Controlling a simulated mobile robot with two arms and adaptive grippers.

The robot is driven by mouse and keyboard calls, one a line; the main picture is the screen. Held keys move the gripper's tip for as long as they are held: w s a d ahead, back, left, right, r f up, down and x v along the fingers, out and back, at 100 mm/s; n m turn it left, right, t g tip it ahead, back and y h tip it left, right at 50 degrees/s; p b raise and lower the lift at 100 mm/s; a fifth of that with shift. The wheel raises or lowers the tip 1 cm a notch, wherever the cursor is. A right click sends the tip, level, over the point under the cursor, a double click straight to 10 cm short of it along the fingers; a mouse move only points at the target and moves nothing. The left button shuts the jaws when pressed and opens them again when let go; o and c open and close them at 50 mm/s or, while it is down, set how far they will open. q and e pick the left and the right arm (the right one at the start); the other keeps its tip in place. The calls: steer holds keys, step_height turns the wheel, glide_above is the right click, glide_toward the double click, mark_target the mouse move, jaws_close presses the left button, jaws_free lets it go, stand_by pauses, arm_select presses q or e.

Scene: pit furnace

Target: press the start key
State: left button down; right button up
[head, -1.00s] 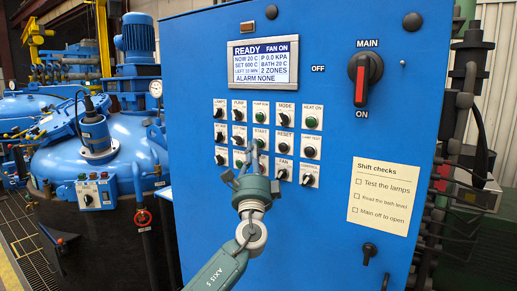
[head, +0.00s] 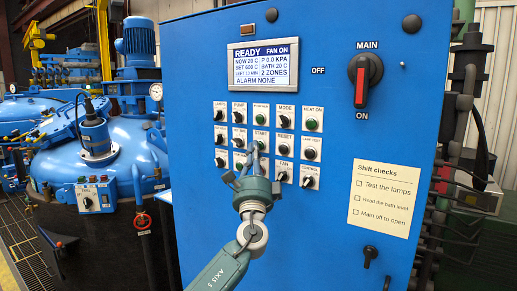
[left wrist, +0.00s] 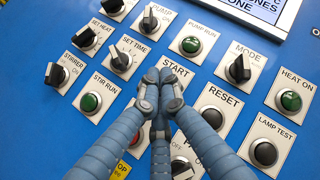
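The start key sits under the START label (head: 261,134) in the middle of the key rows on the blue control panel. The START plate shows in the left wrist view (left wrist: 178,70), with the key itself largely hidden behind my fingertips. My left gripper (head: 254,152) is in front of this plate, with its fingers brought together and nothing held between them. In the left wrist view its fingertips (left wrist: 161,78) meet over the START plate. I cannot tell whether they touch the key. My right gripper is in neither view.
Close around are the green PUMP RUN key (left wrist: 191,44), the dark RESET key (left wrist: 212,117), the MODE knob (left wrist: 238,69) and the green STIR RUN key (left wrist: 90,102). The display (head: 263,62) reads READY. The red-handled main switch (head: 362,82) is at right.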

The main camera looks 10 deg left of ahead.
arm_select(q)
steer(key=shift+w, duration=0.15)
stand_by(0.7)
steer(key=shift+s+a, duration=0.2)
steer(key=shift+s, duration=0.55)
steer(key=s, duration=0.1)
steer(key=s+a+p, duration=0.1)
steer(key=s, duration=0.1)
steer(key=s+p, duration=0.1)
steer(key=shift+s+a, duration=0.3)
steer(key=shift+a, duration=0.05)
